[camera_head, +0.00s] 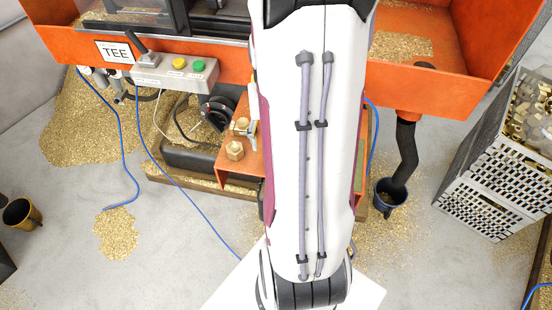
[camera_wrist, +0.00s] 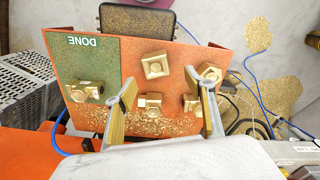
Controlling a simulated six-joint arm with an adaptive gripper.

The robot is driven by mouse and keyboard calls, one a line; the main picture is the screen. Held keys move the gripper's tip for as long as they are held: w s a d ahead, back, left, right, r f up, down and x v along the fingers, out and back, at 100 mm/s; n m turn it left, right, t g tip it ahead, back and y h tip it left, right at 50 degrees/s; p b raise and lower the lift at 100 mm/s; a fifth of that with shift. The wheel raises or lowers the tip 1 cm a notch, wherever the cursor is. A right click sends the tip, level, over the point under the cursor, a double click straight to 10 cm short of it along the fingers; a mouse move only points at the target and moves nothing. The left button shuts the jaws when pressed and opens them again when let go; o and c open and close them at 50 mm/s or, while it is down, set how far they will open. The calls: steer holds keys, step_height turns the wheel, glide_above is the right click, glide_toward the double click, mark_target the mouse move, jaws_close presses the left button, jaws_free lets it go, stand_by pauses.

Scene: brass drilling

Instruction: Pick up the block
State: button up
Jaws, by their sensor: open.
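Several brass blocks with round or hex bosses lie on an orange tray (camera_wrist: 185,55) in the wrist view. One block (camera_wrist: 155,65) is alone near the middle, beyond my fingertips. Another block (camera_wrist: 150,104) lies between my fingers as seen in the picture. A block (camera_wrist: 210,72) and one more block (camera_wrist: 189,103) are at the right, partly behind the right finger. A block (camera_wrist: 87,92) sits on the green DONE area (camera_wrist: 95,58). My gripper (camera_wrist: 167,88) is open and empty above the tray. In the head view my arm hides most of the tray; two blocks (camera_head: 235,150) show at its left.
Brass chips are scattered along the tray's near edge. In the head view, an orange machine with a button box (camera_head: 175,75) stands behind, a grey crate (camera_head: 495,165) of brass pieces at right, and a black hose over a small bucket (camera_head: 390,197). Blue cables lie on the floor.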

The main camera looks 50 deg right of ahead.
steer(key=shift+f, duration=1.1)
steer(key=shift+s, duration=0.1)
steer(key=shift+s+d+f, duration=0.1)
steer(key=shift+s+f, duration=0.1)
steer(key=shift+f, duration=0.65)
steer(key=shift+s+f, duration=0.15)
steer(key=shift+f, duration=1.6)
jaws_close()
